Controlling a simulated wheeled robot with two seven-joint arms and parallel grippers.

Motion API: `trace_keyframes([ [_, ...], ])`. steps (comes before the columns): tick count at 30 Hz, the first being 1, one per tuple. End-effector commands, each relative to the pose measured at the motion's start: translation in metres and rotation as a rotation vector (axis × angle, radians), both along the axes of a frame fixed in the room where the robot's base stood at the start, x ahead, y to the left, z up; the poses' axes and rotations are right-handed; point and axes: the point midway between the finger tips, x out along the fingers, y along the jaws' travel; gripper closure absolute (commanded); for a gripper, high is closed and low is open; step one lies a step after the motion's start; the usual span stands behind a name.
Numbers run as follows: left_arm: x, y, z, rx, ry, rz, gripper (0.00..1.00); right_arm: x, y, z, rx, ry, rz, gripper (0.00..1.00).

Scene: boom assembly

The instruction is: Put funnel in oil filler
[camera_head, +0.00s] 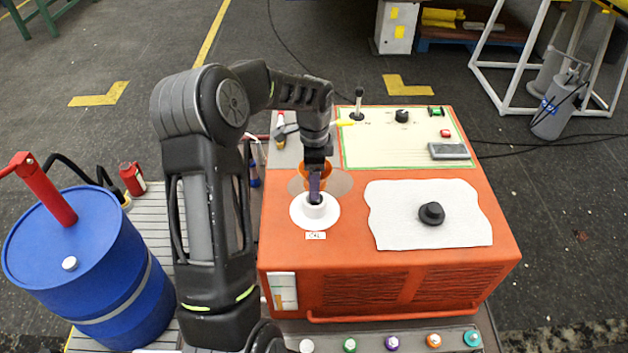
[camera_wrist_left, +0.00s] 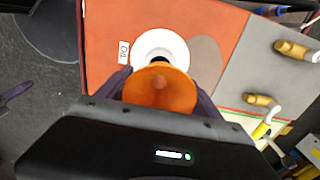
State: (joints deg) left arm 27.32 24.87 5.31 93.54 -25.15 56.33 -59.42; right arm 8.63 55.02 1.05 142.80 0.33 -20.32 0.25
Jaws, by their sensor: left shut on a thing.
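An orange funnel (camera_wrist_left: 158,92) is between the fingers of my left gripper (camera_wrist_left: 160,88) in the wrist view. My left gripper (camera_head: 314,185) is shut on it, and in the head view the funnel (camera_head: 318,170) is partly hidden behind the gripper. The oil filler is a white ring (camera_head: 301,214) around a dark opening on top of the orange machine, beside a label reading OIL. The funnel is over or close to the filler's opening; I cannot tell whether its spout is inside. The filler also shows in the wrist view (camera_wrist_left: 152,41). My right gripper is not in view.
The orange machine (camera_head: 400,290) has a control panel (camera_head: 390,140) at the back and a white cloth (camera_head: 390,215) with a black cap (camera_head: 431,213) at right. A blue drum (camera_head: 80,255) with a red pump stands at left. Several coloured caps line the front edge.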

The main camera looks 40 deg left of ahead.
Motion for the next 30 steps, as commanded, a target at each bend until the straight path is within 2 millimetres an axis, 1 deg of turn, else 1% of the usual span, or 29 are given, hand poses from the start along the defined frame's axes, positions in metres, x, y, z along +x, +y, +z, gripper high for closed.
trace_keyframes([
  [3, 0.000, 0.000, -0.014, -0.001, 0.002, 0.001, 0.65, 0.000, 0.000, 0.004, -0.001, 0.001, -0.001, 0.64],
  [5, 0.000, 0.000, -0.018, -0.001, 0.000, 0.001, 0.65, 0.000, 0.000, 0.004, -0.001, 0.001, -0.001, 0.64],
  [12, 0.000, 0.000, -0.019, -0.001, -0.001, 0.001, 0.65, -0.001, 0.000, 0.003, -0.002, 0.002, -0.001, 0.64],
  [24, 0.000, 0.000, -0.031, 0.000, 0.000, 0.001, 0.65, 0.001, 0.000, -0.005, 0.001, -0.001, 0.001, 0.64],
  [28, 0.000, 0.000, -0.031, -0.001, -0.001, 0.000, 0.65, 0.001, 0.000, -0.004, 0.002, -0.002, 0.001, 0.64],
  [29, 0.000, 0.000, -0.031, -0.001, -0.001, 0.000, 0.23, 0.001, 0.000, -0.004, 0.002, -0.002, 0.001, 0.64],
  [30, 0.000, 0.000, -0.031, -0.001, -0.001, 0.000, 0.20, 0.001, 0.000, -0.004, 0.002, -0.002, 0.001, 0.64],
])
